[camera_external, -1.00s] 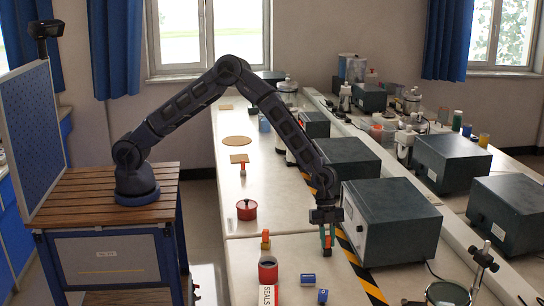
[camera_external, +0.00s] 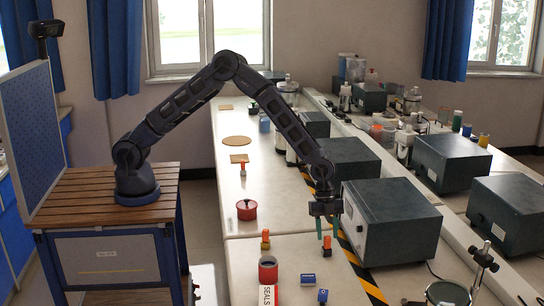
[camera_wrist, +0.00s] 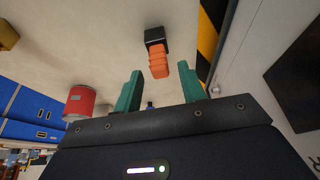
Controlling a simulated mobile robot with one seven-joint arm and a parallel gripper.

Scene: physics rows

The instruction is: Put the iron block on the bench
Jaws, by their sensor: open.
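The iron block, a small dark block with an orange grip (camera_external: 327,243), stands upright on the pale bench (camera_external: 300,243) beside the black-and-yellow stripe. In the wrist view its orange grip (camera_wrist: 158,66) and black base (camera_wrist: 155,37) show beyond my fingertips, apart from them. My gripper (camera_external: 328,232) has green fingers and is directly above the block. It is open and empty, with a wide gap between the fingers in the wrist view (camera_wrist: 161,80).
A similar orange-topped piece (camera_external: 265,240) stands to the left. A red cylinder (camera_external: 267,270) and small blue pieces (camera_external: 308,279) are nearer the camera. A large dark instrument box (camera_external: 392,222) stands close on the right. A red pot (camera_external: 246,210) is farther left.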

